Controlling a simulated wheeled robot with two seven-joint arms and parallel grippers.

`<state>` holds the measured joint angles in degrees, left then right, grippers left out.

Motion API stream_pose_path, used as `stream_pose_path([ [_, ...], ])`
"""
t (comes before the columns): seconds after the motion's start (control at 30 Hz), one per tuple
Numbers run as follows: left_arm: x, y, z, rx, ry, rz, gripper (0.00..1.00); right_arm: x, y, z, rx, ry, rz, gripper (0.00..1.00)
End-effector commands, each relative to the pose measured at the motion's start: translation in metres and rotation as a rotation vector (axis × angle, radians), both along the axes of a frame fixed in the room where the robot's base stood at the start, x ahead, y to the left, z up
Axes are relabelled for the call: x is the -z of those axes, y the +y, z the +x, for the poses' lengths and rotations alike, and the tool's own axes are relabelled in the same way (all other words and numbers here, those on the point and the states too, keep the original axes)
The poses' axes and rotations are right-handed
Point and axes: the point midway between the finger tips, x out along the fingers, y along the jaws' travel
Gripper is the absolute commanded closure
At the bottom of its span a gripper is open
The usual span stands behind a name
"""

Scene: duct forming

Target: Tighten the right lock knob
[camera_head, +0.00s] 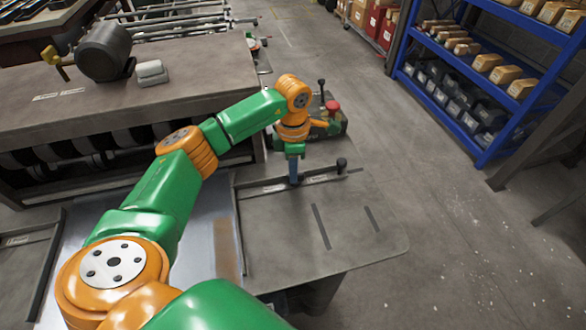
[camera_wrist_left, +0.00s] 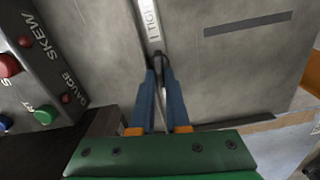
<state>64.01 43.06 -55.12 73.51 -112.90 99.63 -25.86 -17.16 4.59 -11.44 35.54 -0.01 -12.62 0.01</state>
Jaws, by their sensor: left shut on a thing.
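A dark bar (camera_head: 262,188) with pale labels lies across the grey metal table (camera_head: 290,238). A black knob (camera_head: 342,164) stands upright at the bar's right end, apart from my gripper. My left gripper (camera_head: 294,178) points down at the bar, left of this knob. In the left wrist view, its blue fingers (camera_wrist_left: 160,72) are close together around a small grey part (camera_wrist_left: 159,62) at the end of a white label strip (camera_wrist_left: 150,22). The fingers hide most of this part, so I cannot tell its full shape. My right gripper is not in view.
A control box (camera_wrist_left: 38,62) with red and green buttons stands close to my left gripper; its red button (camera_head: 333,106) shows behind the bar. A workbench (camera_head: 185,80) stands at the back left. A blue shelf (camera_head: 480,75) stands farther right.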

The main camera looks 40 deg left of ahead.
Motion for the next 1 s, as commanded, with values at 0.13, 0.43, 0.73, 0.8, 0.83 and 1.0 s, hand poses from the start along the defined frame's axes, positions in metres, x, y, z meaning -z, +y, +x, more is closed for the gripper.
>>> stream_pose_path([
  [0.13,0.001,0.000,0.001,0.038,-0.001,-0.002,1.00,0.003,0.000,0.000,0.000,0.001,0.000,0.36],
  [0.43,0.002,0.001,0.002,0.248,-0.003,0.000,1.00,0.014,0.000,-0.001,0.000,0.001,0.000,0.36],
  [0.73,0.001,0.001,0.004,0.534,-0.002,-0.002,1.00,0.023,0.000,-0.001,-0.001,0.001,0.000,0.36],
  [0.8,0.001,0.001,0.004,0.600,-0.003,-0.001,1.00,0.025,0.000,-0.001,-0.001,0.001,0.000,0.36],
  [0.83,0.001,0.001,0.005,0.629,-0.004,-0.001,1.00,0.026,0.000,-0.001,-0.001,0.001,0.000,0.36],
  [1.0,0.000,0.001,0.006,0.790,-0.004,-0.001,1.00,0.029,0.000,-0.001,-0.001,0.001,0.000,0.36],
])
